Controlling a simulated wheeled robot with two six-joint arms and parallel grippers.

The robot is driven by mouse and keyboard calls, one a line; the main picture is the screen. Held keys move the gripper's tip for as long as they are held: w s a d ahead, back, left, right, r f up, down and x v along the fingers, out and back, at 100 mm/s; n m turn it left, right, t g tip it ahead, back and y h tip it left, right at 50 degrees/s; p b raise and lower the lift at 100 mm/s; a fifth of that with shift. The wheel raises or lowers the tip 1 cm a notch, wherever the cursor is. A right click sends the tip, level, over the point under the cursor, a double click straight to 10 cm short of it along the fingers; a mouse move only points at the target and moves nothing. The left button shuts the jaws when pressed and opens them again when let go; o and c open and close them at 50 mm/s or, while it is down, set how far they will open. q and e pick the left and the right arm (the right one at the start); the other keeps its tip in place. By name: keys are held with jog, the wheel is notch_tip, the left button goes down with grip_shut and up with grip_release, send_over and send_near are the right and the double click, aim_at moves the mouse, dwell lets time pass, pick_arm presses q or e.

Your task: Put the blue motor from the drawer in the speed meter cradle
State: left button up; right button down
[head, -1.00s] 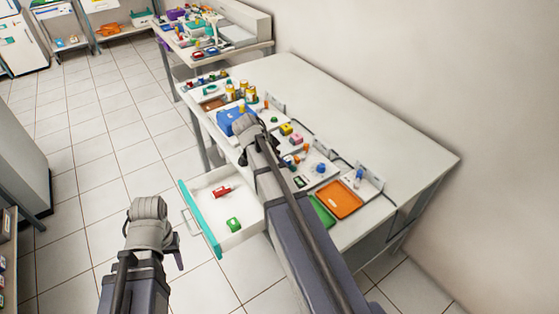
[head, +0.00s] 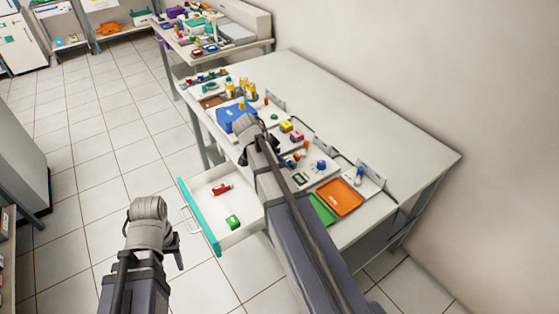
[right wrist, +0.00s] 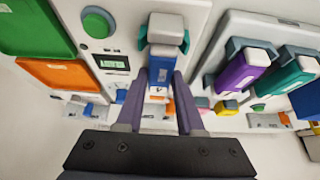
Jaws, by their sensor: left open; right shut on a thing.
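The blue motor (right wrist: 161,72), with a pale label and grey end, is between the purple fingers of my right gripper (right wrist: 160,84) in the right wrist view. The gripper is shut on it. The motor's grey end lies between the teal sides of the speed meter cradle (right wrist: 144,38); I cannot tell whether it rests fully down. The speed meter's display (right wrist: 112,63) is lit beside it. In the head view my right arm hides the motor and cradle. My left gripper (head: 174,247) is open and empty, left of the open drawer (head: 199,216).
The drawer holds a red motor (head: 222,189) and a green motor (head: 233,222). An orange tray (head: 340,197) and a green tray (head: 321,209) lie at the table's near end. A purple motor (right wrist: 243,72) and a teal motor (right wrist: 291,78) sit beside the meter. The table's wall side is clear.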

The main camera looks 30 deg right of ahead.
jog(key=shift+c, duration=2.2)
grip_release()
jog(key=p+v, duration=0.6)
jog(key=v, duration=0.1)
jog(key=shift+r, duration=0.15)
jog(key=shift+a+r+p, duration=0.2)
jog(key=shift+r+p, duration=0.1)
jog(key=shift+p, duration=0.1)
jog(key=shift+f, duration=0.1)
